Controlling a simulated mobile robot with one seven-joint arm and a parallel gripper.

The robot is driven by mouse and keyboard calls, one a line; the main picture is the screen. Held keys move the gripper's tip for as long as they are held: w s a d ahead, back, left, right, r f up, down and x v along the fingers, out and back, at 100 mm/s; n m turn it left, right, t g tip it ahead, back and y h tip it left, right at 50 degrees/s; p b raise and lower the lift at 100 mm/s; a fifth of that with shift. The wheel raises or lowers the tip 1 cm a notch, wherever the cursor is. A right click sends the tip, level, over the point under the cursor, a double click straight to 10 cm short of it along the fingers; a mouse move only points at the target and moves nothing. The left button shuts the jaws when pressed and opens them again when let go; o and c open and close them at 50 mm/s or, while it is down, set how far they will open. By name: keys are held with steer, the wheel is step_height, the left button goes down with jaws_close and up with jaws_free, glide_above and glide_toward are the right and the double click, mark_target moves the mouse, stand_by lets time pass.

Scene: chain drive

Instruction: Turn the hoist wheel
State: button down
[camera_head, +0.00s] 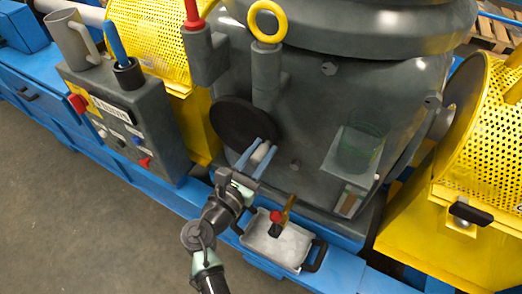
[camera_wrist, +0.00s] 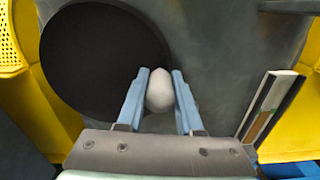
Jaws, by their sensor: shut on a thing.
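The hoist wheel (camera_head: 238,122) is a black disc on the front of the large grey machine, left of its middle. It fills the upper left of the wrist view (camera_wrist: 95,70). A pale grey rounded knob (camera_wrist: 160,90) shows at the wheel's lower right edge. My gripper (camera_head: 263,147) has its two blue fingers on either side of this knob and is shut on it. How the knob joins the wheel is hidden by the fingers.
A grey control box (camera_head: 120,115) with buttons stands at the left. Below my gripper is a pale tray (camera_head: 283,247) with black handles, holding a red-topped item. Yellow mesh guards (camera_head: 490,110) flank the machine. A clear green-tinted holder (camera_head: 360,148) sits right of the wheel.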

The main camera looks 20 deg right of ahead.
steer(key=shift+w+a+f+m+b, duration=0.1)
steer(key=shift+f+m+b, duration=0.75)
steer(key=shift+m+b, duration=0.35)
steer(key=shift+w+a+f+m+b, duration=0.15)
steer(key=shift+f+m+b, duration=0.65)
steer(key=shift+m+b, duration=0.45)
steer(key=shift+w+a+f+m+b, duration=0.1)
steer(key=shift+f+m+b, duration=0.75)
steer(key=shift+m+b, duration=0.35)
steer(key=c, duration=0.6)
jaws_free()
steer(key=shift+r, duration=0.1)
steer(key=p+v, duration=0.2)
steer(key=v, duration=1.1)
